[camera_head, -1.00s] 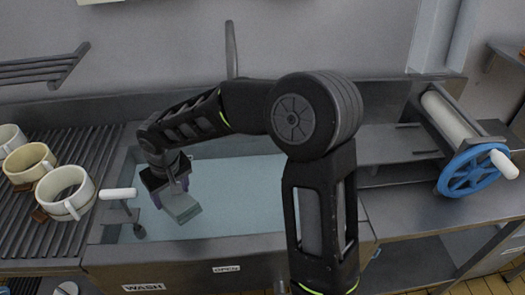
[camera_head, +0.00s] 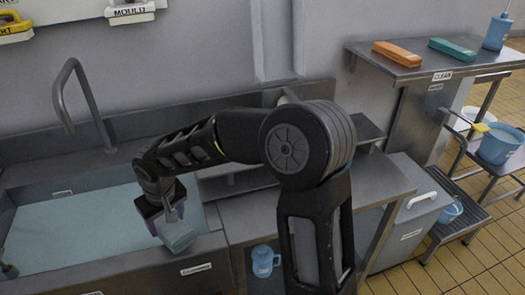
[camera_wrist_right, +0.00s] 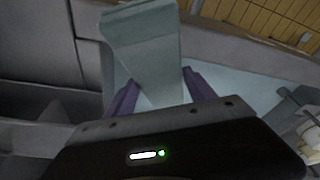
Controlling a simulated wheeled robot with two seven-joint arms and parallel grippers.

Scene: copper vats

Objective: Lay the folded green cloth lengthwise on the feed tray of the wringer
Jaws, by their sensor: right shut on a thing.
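My right gripper (camera_head: 166,208) is shut on the folded green cloth (camera_head: 177,236), a pale grey-green piece. It holds the cloth over the right end of the water-filled basin (camera_head: 75,232). In the right wrist view the cloth (camera_wrist_right: 145,45) sticks out beyond the purple fingertips (camera_wrist_right: 158,95), with water behind it. The wringer is mostly hidden behind my right arm; a small pale end, perhaps of its roller (camera_head: 288,96), shows above the arm. I cannot make out the feed tray clearly. My left gripper is not in view.
A steel shelf marked CLEAN (camera_head: 420,66) holds an orange folded piece (camera_head: 398,53) and a green one (camera_head: 452,48). A tall tap (camera_head: 83,95) stands behind the basin. A blue jug (camera_head: 264,262) sits below the counter. A blue bucket (camera_head: 499,146) stands at right.

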